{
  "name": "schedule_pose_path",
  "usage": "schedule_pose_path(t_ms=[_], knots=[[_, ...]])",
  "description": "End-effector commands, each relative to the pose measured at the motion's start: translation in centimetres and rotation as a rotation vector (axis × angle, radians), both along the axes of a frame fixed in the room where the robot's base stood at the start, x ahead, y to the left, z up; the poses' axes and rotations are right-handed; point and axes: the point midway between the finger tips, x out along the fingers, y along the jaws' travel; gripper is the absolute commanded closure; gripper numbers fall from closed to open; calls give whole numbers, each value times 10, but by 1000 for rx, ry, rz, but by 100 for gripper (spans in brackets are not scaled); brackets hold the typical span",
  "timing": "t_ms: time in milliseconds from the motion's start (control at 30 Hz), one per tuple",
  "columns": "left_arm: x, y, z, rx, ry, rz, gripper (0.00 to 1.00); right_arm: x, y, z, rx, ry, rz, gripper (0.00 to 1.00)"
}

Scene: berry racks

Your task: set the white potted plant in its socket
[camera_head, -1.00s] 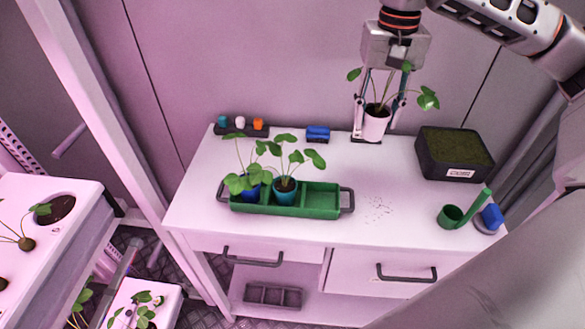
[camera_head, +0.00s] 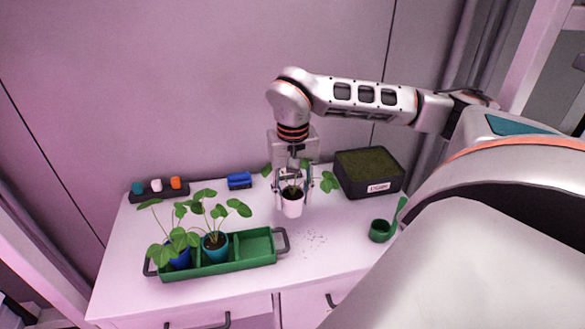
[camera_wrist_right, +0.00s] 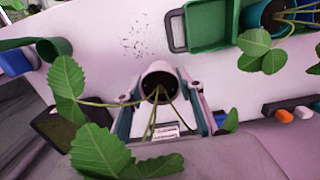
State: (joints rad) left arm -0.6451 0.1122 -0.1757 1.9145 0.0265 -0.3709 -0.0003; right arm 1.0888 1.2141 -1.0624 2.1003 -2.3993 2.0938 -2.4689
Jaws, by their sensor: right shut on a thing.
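The white potted plant (camera_head: 292,203) is held by my right gripper (camera_head: 292,200), whose fingers are on both sides of the pot, over the back middle of the table. The plant's pot (camera_wrist_right: 158,82) and leaves also show in the right wrist view, between the fingers. The green tray (camera_head: 228,260) lies to the left and nearer. A blue pot (camera_head: 178,255) and a teal pot (camera_head: 215,245) with plants stand in its left and middle sockets. Its right socket (camera_head: 256,245) is empty. My left gripper is out of view.
A black soil box (camera_head: 368,173) stands at the back right. A green cup (camera_head: 380,230) is at the right. A blue block (camera_head: 239,181) and a dark rack with small colored pieces (camera_head: 160,190) are along the back edge. Dark specks lie in front of the held plant.

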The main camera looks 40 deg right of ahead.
Motion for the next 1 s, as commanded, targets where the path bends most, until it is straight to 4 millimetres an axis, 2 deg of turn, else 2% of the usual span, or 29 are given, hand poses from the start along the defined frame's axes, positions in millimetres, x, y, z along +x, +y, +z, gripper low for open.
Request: schedule_pose_path(t_ms=[33, 233, 500, 900, 933, 1000], knots=[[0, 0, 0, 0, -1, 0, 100, -1, 0, -8, 1, 3, 0, 89], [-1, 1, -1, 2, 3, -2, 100, 0, 0, -23, 0, 0, 0, 89], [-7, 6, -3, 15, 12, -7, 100, 0, 0, -55, 0, 0, 0, 89], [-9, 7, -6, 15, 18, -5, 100, 0, 0, -59, -1, -1, 0, 89], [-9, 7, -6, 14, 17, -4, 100, 0, 0, -60, -1, -1, 0, 60], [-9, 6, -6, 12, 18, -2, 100, 0, 0, -59, -1, -1, 0, 46]])
